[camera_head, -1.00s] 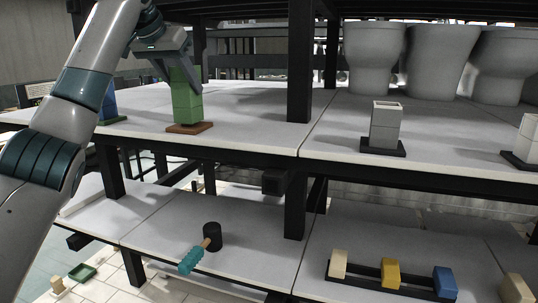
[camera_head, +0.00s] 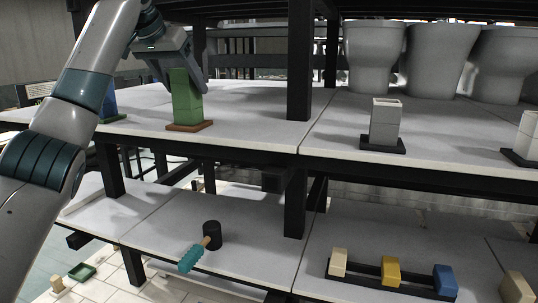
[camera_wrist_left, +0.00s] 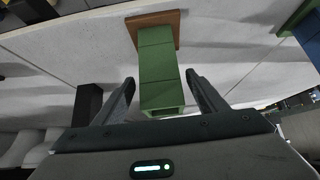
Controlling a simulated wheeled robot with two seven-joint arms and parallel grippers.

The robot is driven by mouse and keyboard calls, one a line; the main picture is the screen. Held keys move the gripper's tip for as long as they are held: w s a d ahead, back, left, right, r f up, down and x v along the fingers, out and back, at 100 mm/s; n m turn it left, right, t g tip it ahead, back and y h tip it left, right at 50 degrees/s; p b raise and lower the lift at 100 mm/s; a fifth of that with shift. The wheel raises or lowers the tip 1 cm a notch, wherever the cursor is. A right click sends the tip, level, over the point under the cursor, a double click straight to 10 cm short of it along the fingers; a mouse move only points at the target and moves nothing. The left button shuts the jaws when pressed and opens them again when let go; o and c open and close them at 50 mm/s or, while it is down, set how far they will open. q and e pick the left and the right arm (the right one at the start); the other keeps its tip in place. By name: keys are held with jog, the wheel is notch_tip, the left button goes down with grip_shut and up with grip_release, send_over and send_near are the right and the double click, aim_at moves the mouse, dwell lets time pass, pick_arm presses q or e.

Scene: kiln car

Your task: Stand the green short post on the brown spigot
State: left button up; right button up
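The green short post (camera_head: 187,100) stands upright on the brown base of the brown spigot (camera_head: 189,126), on the upper deck. Any peg of the spigot is hidden by the post. In the left wrist view, the post (camera_wrist_left: 158,68) and the brown base (camera_wrist_left: 153,20) also show. My left gripper (camera_head: 185,88) is at the top of the post. Its fingers (camera_wrist_left: 165,98) are spread on either side of the post, with a gap visible on both sides, so it is open. My right gripper is not in view.
A blue post (camera_head: 109,103) stands left of the green one. A black upright (camera_head: 299,60) rises to the right. A grey post (camera_head: 385,125) stands on a black base farther right. Large grey pots (camera_head: 372,55) stand behind.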

pick_arm(q)
jog(key=shift+w+f, duration=0.1)
jog(key=shift+f, duration=0.05)
jog(key=shift+s+a+r, duration=0.15)
jog(key=shift+s+r, duration=0.2)
jog(key=shift+r, duration=0.1)
dwell(0.3)
jog(key=shift+v, duration=3.45)
jog(key=shift+s+r, duration=0.1)
jog(key=shift+r, duration=0.05)
jog(key=b+v, duration=0.4)
jog(key=v, duration=1.3)
